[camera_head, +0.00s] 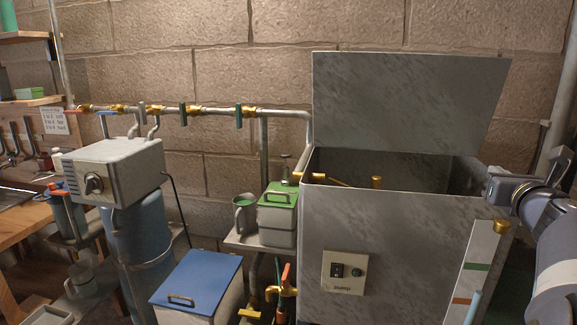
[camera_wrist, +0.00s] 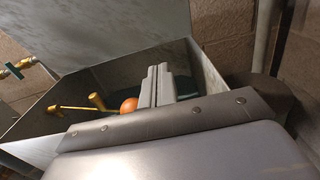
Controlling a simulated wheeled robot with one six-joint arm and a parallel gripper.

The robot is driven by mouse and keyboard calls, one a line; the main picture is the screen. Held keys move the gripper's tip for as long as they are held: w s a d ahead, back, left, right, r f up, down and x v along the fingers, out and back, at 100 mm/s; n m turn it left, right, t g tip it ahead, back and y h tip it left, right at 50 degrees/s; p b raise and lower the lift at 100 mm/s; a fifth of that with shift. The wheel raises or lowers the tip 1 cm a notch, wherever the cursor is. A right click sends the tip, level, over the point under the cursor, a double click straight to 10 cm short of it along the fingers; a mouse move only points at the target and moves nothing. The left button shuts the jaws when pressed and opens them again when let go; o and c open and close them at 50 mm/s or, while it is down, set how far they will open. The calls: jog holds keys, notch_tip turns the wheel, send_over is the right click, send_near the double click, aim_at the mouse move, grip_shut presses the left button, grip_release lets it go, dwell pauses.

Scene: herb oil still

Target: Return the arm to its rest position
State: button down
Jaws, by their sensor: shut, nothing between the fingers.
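My gripper (camera_wrist: 157,82) is shut and empty in the wrist view, its two fingers side by side. It points over the open grey metal tank (camera_wrist: 205,68). In the head view my gripper (camera_head: 496,182) is at the right edge of the picture, by the tank's (camera_head: 420,225) right rim. My arm reaches in from the right there. The fingertips are small and partly hidden in that view.
The tank's lid (camera_head: 410,100) stands raised. A brass float arm (camera_wrist: 75,109) and an orange ball (camera_wrist: 129,105) are inside the tank. A pipe with valves (camera_head: 210,110) runs along the wall. A blue-lidded box (camera_head: 197,278) and a green-lidded box (camera_head: 278,215) stand left of the tank.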

jog(key=shift+s+f+t+b, duration=0.2)
jog(key=shift+f+t+b, duration=0.3)
jog(key=shift+f+b, duration=1.75)
jog(key=shift+r+b, duration=0.3)
jog(key=shift+b, duration=0.05)
jog(key=shift+a, duration=0.15)
